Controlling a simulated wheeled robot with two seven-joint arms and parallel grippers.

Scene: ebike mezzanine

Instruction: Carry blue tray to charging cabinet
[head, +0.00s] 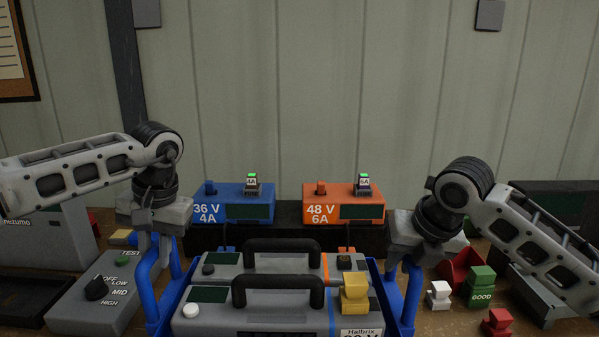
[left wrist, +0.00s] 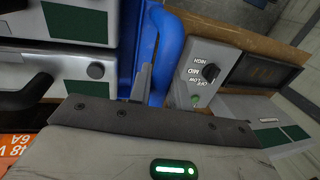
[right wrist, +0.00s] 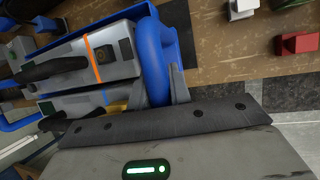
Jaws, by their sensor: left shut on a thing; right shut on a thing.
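The blue tray (head: 373,283) is in the lower middle of the head view, with a blue handle at each side. It holds two grey battery cases with black handles, a nearer case (head: 255,322) and a farther case (head: 295,262). A yellow block-shaped piece (head: 355,293) sits on the nearer case. My left gripper (head: 156,236) is shut on the tray's left handle (left wrist: 168,50). My right gripper (head: 412,262) is shut on its right handle (right wrist: 152,55). The tray's underside is hidden, so I cannot tell whether it rests on the bench.
A blue 36 V charger (head: 233,203) and an orange 48 V charger (head: 343,203) stand behind the tray. A grey dial box (head: 95,295) is at left. A red bin (head: 458,268), a green GOOD piece (head: 481,287), a white piece (head: 438,293) and a red piece (head: 497,322) are at right.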

